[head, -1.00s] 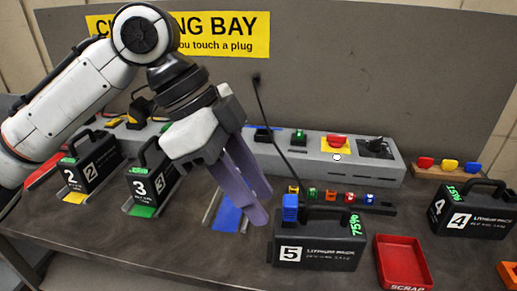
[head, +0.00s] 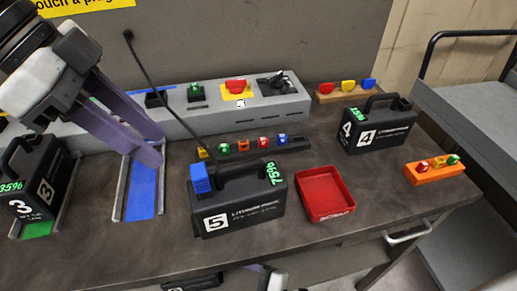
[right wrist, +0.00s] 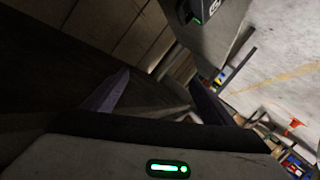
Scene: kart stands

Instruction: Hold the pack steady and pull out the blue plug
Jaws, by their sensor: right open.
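The black pack 5 (head: 250,213) stands upright on the bench near its front edge, marked 75% in green. The blue plug (head: 200,179) sits on its top left end, and a dark cable runs from there up to the back panel. My left gripper (head: 157,148) is over the blue strip, to the left of the plug and apart from it. Its two purple fingers look spread, with nothing between them. My right gripper (right wrist: 160,82) shows in the right wrist view with its fingers apart and empty; neither the pack nor the plug is recognisable there.
A red scrap tray (head: 326,194) is just right of pack 5. Pack 4 (head: 375,133) and an orange plug holder (head: 434,171) stand further right, pack 3 (head: 38,180) at left. Behind are a row of small coloured plugs (head: 262,145) and a grey charger unit (head: 200,117).

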